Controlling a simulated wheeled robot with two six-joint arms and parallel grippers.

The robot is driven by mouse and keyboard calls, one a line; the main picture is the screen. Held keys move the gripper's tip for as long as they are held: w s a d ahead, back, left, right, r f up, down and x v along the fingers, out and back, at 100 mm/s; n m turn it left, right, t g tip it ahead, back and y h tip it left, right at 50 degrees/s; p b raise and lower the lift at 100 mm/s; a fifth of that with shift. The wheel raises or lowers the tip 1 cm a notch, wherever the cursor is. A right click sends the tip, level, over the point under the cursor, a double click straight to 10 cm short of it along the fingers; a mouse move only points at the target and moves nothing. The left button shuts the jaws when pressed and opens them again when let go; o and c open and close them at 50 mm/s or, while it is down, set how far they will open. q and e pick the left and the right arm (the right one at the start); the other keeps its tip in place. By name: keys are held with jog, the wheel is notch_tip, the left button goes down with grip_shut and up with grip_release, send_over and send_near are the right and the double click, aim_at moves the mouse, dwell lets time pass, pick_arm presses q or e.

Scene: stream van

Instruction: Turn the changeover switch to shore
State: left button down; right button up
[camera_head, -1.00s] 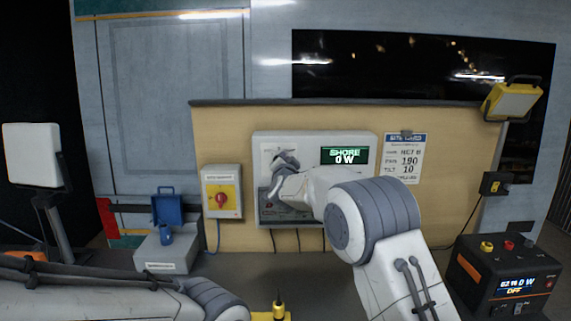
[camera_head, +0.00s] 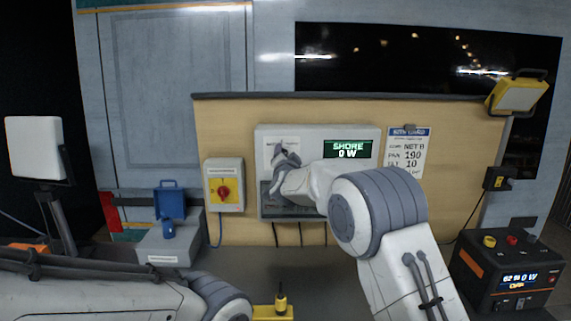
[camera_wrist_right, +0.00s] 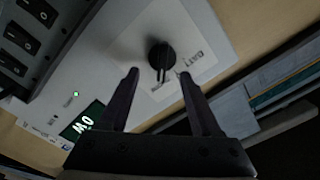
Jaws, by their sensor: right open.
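The changeover switch is a black round knob with a pointer ridge on a white label plate, clear in the right wrist view (camera_wrist_right: 161,57). Its lettering is only partly legible. It sits on the grey wall panel (camera_head: 310,134), whose green display (camera_head: 348,149) reads SHORE 0 W. My right gripper (camera_head: 282,153) is in front of the panel's left part and hides the knob in the head view. In the wrist view its two fingers (camera_wrist_right: 160,75) are apart, with the knob just beyond and between the tips; I see no contact. My left gripper is out of view; only its arm shows.
Left of the panel is a yellow and grey box with a red rotary switch (camera_head: 224,191). A row of black rocker switches (camera_wrist_right: 20,38) is on the panel. A blue-lidded box (camera_head: 170,247) and a power unit (camera_head: 508,276) stand on the bench.

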jog(key=s+b, duration=0.3)
jog(key=s, duration=0.6)
jog(key=shift+s, duration=0.3)
jog(key=shift+f, duration=0.1)
jog(key=s+d+f+n+g+y, duration=0.1)
jog(key=s+d+f+n+g, duration=0.35)
jog(key=f, duration=0.45)
jog(key=s+d+f+n+g, duration=0.2)
jog(key=s+d+f+g, duration=0.25)
jog(key=s+f, duration=0.35)
jog(key=s+d+f+n+g, duration=0.1)
jog(key=s+d+f+g, duration=0.2)
jog(key=s, duration=0.4)
jog(key=s+d+f+n+g+h, duration=0.1)
jog(key=s+d+f, duration=0.25)
jog(key=s, duration=0.45)
jog(key=s+d+f+n+g, duration=0.1)
jog(key=s+d+f+g, duration=0.1)
jog(key=s+f, duration=0.35)
jog(key=s+a+r+n+g, duration=0.1)
jog(key=s+a+r+n, duration=0.2)
jog(key=s+a, duration=0.4)
jog(key=s+a+r+n+g+y, duration=0.1)
jog(key=s+a+r+n+g, duration=0.1)
jog(key=s+a+r+n, duration=0.2)
jog(key=s+a, duration=0.3)
jog(key=shift+s+r, duration=0.2)
jog(key=shift+s, duration=0.05)
